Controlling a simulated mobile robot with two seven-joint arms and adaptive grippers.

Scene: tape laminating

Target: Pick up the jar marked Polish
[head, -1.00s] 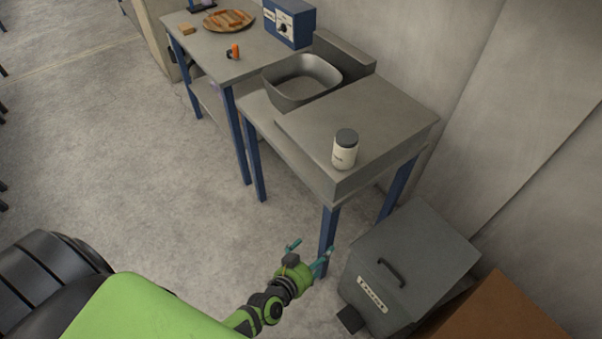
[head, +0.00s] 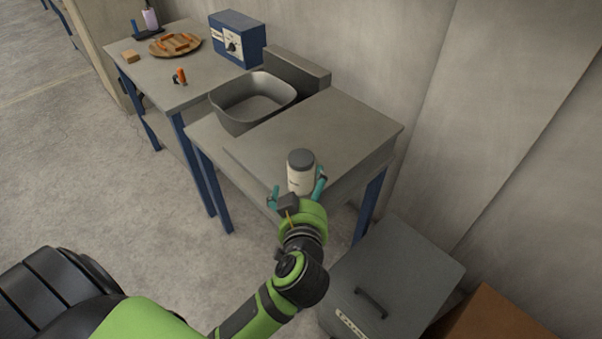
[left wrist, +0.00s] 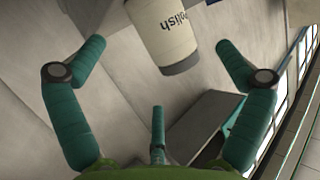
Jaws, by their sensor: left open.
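The jar marked Polish (head: 300,178) is cream with a dark grey lid and stands upright near the front edge of the grey worktop (head: 352,122). In the left wrist view the jar (left wrist: 167,32) shows its "Polish" label, between and beyond the fingers. My left gripper (head: 297,189) is open, with its teal fingers spread to either side of the jar in the head view. In the left wrist view the open gripper (left wrist: 155,62) has nothing between its fingertips. I cannot tell whether any finger touches the jar. My right gripper is not in view.
A grey basin (head: 252,104) stands on the left part of the bench. Beyond it are a blue box with a dial (head: 238,40), a round wooden board (head: 175,45) and an orange item (head: 180,76). A grey lidded bin (head: 398,275) stands on the floor at right.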

